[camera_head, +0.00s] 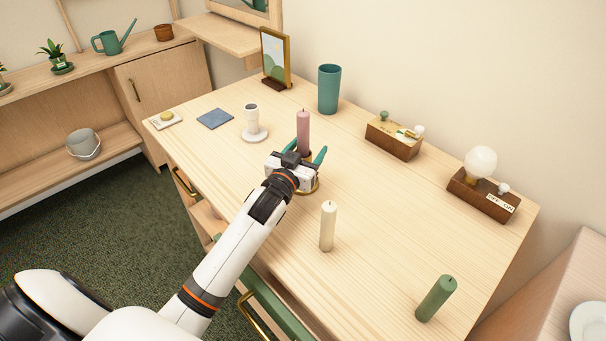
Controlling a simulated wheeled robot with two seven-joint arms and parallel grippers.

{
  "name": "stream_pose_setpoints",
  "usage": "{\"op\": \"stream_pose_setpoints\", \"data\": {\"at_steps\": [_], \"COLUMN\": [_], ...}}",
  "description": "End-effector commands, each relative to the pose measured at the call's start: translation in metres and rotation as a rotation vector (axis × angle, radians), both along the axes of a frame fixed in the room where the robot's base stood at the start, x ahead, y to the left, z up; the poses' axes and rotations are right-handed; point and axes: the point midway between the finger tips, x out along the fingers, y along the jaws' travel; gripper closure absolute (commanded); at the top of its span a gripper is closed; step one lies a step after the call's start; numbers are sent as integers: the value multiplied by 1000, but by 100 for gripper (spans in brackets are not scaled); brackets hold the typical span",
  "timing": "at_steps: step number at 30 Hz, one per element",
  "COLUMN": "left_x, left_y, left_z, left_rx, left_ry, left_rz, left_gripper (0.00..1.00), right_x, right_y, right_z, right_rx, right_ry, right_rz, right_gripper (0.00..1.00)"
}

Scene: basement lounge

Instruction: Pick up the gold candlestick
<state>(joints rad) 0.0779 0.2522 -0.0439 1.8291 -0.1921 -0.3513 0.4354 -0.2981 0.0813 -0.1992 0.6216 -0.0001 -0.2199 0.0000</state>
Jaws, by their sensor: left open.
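The gold candlestick (314,187) stands upright on the light wooden tabletop (380,215), with a mauve candle (303,130) in it. Its gold foot shows at the right below my gripper, and most of its stem is hidden behind the gripper. My left gripper (300,156) reaches in from the front left over the table. Its two green fingers are spread apart, one on each side of the candlestick. I cannot tell whether they touch it. My right gripper is not in view.
A cream candle (328,228) stands close in front, and a green candle (436,299) further right.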

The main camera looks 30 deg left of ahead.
Motion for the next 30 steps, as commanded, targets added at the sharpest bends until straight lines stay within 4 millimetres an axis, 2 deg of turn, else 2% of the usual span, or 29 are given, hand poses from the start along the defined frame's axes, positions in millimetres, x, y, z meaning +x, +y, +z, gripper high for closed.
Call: {"op": "stream_pose_setpoints", "data": {"at_steps": [1,2,12,19,22,30], "left_x": [0,0,0,0,0,0], "left_y": [0,0,0,0,0,0], "left_z": [0,0,0,2,8,60], "left_rx": [0,0,0,0,1,1], "left_ry": [0,0,0,-3,-6,-9], "left_rz": [0,0,0,0,0,-1], "left_gripper": [39,43,99,100,100,100], "right_x": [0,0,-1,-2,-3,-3], "right_y": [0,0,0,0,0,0], "right_z": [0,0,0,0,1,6], "right_rx": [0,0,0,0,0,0], "right_ry": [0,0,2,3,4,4], "right_rz": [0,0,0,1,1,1], "right_gripper": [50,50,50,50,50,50]}}
